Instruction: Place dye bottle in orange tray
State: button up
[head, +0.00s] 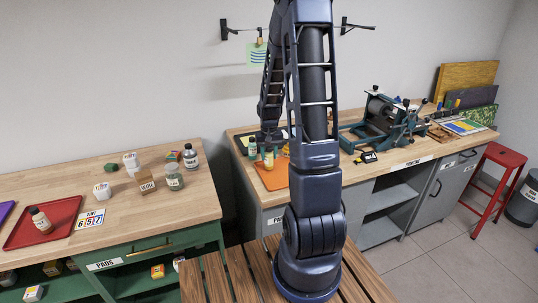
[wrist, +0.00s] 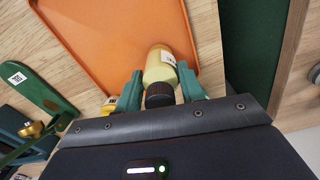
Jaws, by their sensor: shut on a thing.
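The dye bottle (wrist: 164,66) is pale yellow with a dark ribbed cap and a white label. My gripper (wrist: 160,84) is shut on it near the cap, with one green finger on each side. In the head view the bottle (head: 268,160) shows below my gripper (head: 268,146), at the back edge of the orange tray (head: 271,180). In the wrist view the bottle's far end overlaps the orange tray (wrist: 110,40). I cannot tell whether the bottle touches the tray. My arm hides part of the tray's right side in the head view.
Another bottle (head: 252,147) stands just left of my gripper. A teal press (head: 380,120) stands to the right on the same bench. The left bench holds a red tray (head: 62,212), several bottles and a box (head: 146,183). The orange tray's visible floor is clear.

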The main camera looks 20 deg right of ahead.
jog(key=shift+f, duration=0.1)
jog(key=o, duration=1.1)
jog(key=shift+c, duration=0.2)
notch_tip(320, 180, up, 12)
jog(key=shift+r, duration=0.2)
jog(key=s+a+r+t, duration=0.1)
jog(key=s+a+r, duration=0.1)
jog(key=s+r, duration=0.3)
jog(key=s+a+r+n+t, duration=0.1)
jog(key=s+r, duration=0.4)
jog(key=s, duration=0.7)
jog(key=s+a+r+t, duration=0.2)
jog(key=s+a+r, duration=0.2)
jog(key=s, duration=0.4)
jog(key=shift+s+r+n+t, duration=0.3)
jog(key=shift+r+n, duration=0.1)
jog(key=shift+r, duration=0.35)
